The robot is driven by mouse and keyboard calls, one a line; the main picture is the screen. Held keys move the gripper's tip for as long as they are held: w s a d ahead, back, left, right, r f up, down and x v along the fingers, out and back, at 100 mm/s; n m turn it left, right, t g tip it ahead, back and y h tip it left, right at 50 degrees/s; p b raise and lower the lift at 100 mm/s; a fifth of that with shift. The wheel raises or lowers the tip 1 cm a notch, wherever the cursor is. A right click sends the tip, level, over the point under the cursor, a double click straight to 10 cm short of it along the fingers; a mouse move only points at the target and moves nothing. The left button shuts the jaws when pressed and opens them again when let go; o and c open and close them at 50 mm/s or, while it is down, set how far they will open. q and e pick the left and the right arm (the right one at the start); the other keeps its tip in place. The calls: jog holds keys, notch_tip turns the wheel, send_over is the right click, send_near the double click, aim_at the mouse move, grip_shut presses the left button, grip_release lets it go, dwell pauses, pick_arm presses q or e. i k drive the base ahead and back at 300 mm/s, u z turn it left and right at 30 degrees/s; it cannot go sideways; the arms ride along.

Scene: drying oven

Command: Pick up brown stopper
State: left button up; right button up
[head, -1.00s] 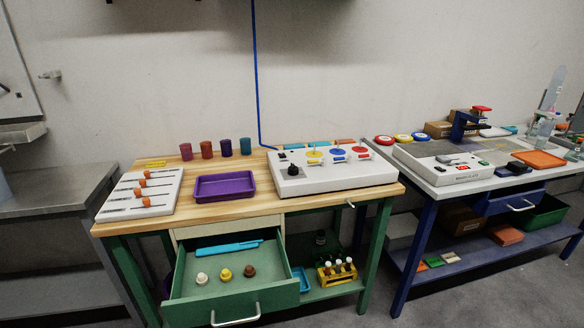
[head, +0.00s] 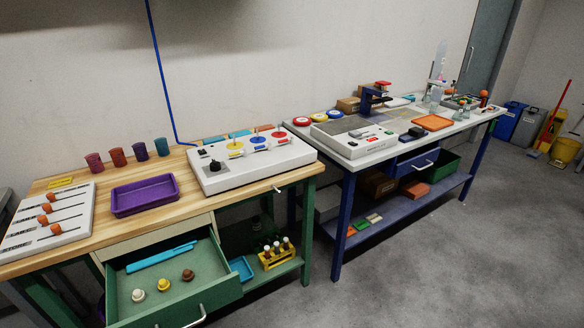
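The brown stopper (head: 188,275) lies in the open green drawer (head: 225,281) of the wooden-topped bench, at the right end of a row of three stoppers. The yellow stopper (head: 163,284) is left of it and the white stopper (head: 138,295) is further left. The three stand apart from each other. Neither of my grippers shows in the head view.
A blue tool (head: 160,256) lies at the drawer's back. The purple tray (head: 146,195), slider panel (head: 48,222) and white control box (head: 250,160) occupy the benchtop. A yellow vial rack (head: 277,256) is on the lower shelf. A second bench (head: 350,185) stands right; floor (head: 420,270) is clear in front.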

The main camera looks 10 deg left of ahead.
aim_at(188, 276)
jog(key=u, duration=1.25)
